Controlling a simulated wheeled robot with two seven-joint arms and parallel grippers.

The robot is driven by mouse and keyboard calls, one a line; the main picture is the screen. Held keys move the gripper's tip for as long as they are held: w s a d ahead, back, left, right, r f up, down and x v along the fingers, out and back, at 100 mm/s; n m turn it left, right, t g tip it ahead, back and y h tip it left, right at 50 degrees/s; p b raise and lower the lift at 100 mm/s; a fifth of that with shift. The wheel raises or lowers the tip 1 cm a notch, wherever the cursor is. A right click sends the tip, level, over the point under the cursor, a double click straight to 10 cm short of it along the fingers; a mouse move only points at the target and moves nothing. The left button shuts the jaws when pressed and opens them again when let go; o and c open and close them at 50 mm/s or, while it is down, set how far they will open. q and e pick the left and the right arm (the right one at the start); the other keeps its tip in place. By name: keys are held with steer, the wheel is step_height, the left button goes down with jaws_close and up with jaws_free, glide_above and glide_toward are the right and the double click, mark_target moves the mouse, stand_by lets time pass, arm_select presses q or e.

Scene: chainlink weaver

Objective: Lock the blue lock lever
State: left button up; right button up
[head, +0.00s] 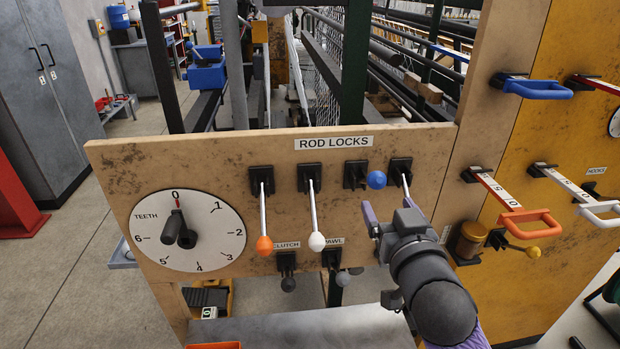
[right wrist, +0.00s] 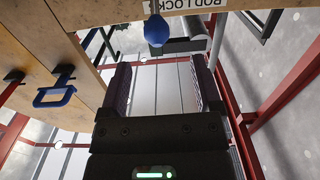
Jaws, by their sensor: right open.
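The blue lock lever (head: 376,180) is third from the left in the row under the ROD LOCKS label. Its round blue knob sticks out from a black mount, to the right of it, while the orange lever (head: 264,243) and white lever (head: 316,240) hang down. My right gripper (head: 389,208) is open just below the blue knob. In the right wrist view the knob (right wrist: 156,30) shows beyond the fingertips of the open gripper (right wrist: 160,65), between their lines and apart from both. Nothing is held. My left gripper is not in view.
A fourth lever (head: 405,187) stands close right of the blue knob, its lower end hidden by my gripper. Clutch (head: 287,272) and pawl (head: 338,270) levers sit below. A TEETH dial (head: 215,231) is at left. Pull handles, including a blue one (head: 540,88), project at right.

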mark_target(374, 172)
steer(key=shift+w+r, duration=0.35)
steer(key=shift+r, duration=0.05)
steer(key=w+b, duration=0.1)
steer(key=w, duration=0.8)
steer(key=shift+w+d+f, duration=0.1)
steer(key=shift+w+f, duration=0.05)
jaws_close()
